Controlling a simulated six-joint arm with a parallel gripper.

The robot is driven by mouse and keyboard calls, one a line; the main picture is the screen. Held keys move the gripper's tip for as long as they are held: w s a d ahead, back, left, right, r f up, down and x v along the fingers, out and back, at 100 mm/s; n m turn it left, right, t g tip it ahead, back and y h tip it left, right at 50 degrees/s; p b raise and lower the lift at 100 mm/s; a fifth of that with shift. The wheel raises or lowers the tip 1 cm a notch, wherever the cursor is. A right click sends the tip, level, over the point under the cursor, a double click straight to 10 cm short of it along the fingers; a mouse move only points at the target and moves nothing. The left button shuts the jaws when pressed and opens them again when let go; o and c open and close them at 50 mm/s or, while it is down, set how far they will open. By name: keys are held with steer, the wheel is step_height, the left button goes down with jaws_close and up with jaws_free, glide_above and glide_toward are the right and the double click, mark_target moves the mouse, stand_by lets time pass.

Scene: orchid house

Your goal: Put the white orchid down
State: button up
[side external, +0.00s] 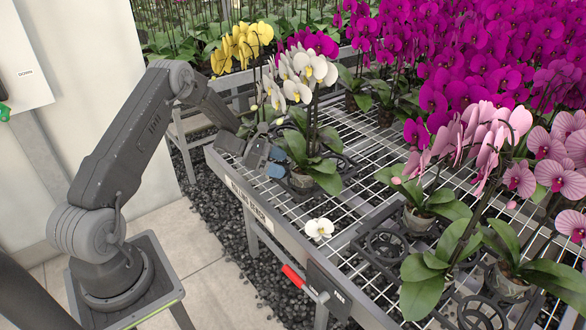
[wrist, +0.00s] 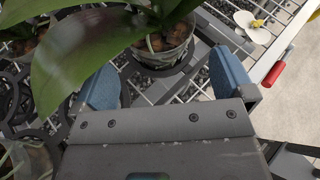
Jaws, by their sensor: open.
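The white orchid (side external: 305,70) stands upright at the near left edge of the wire-mesh bench, its clear pot (side external: 301,180) low among the rings of a black carrier (side external: 340,170). In the wrist view its clear pot (wrist: 165,48) shows bark inside, and a large green leaf (wrist: 95,50) covers part of the view. My gripper (side external: 272,162) is low at the pot's left side, with blue fingertips. In the wrist view my gripper (wrist: 168,75) is open, its fingers apart on either side of the pot's near side. Whether either finger touches the pot cannot be told.
A loose white bloom (side external: 319,228) lies on the bench near its front edge. Another black carrier (side external: 385,243) holds pink orchids to the right. Magenta orchids (side external: 470,60) crowd the back; yellow blooms (side external: 240,45) stand behind. Bare mesh (side external: 365,130) lies between. A red handle (side external: 293,276) sticks out below.

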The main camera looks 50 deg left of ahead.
steer(key=v, duration=0.5)
steer(key=shift+s+a+r, duration=0.1)
steer(key=shift+s+a, duration=0.1)
steer(key=shift+a, duration=0.05)
